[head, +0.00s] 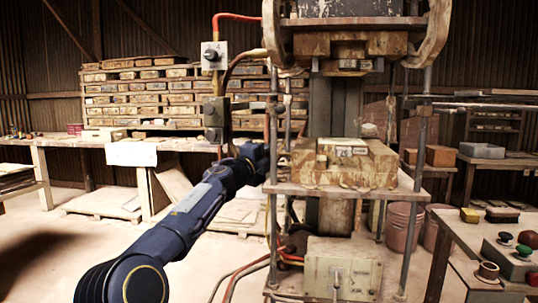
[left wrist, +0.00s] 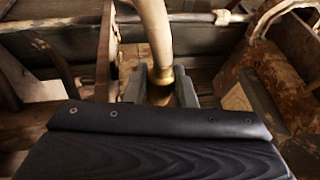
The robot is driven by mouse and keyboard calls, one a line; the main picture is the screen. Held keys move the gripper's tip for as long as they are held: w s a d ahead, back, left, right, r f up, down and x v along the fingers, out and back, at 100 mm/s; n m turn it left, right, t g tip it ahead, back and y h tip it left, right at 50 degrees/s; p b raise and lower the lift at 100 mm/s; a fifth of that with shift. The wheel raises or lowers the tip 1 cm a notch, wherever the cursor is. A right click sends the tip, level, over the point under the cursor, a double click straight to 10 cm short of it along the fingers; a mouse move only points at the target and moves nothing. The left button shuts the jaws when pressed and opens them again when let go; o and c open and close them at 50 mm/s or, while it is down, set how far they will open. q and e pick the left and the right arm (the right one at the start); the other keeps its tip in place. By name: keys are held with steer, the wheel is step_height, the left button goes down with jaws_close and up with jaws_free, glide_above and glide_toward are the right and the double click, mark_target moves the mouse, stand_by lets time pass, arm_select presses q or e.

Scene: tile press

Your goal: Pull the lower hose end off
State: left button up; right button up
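In the left wrist view a pale hose (left wrist: 153,30) comes down from the top to a brass-coloured end fitting (left wrist: 162,78). The dark fingers of my left gripper (left wrist: 160,90) stand on both sides of this fitting. I cannot tell whether they touch it or leave a narrow gap. In the head view my left arm reaches to the left side of the press, with the gripper (head: 262,152) near its post, partly hidden. A brownish hose (head: 234,65) curves from the press down towards a grey block (head: 215,112). My right gripper is not in view.
The press (head: 349,190) has a stained block on its plate. Red hoses (head: 240,276) run low beside a grey box (head: 343,270). A bench with coloured buttons (head: 505,238) stands at the right. Stacked trays (head: 150,90) line the back; floor at the left is mostly clear.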

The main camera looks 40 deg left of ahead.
arm_select(q)
jaws_close()
steer(key=a, duration=0.1)
steer(key=s+a, duration=0.1)
steer(key=a+p, duration=0.1)
steer(key=shift+s, duration=0.3)
steer(key=o, duration=0.6)
jaws_free()
steer(key=shift+s+a, duration=0.15)
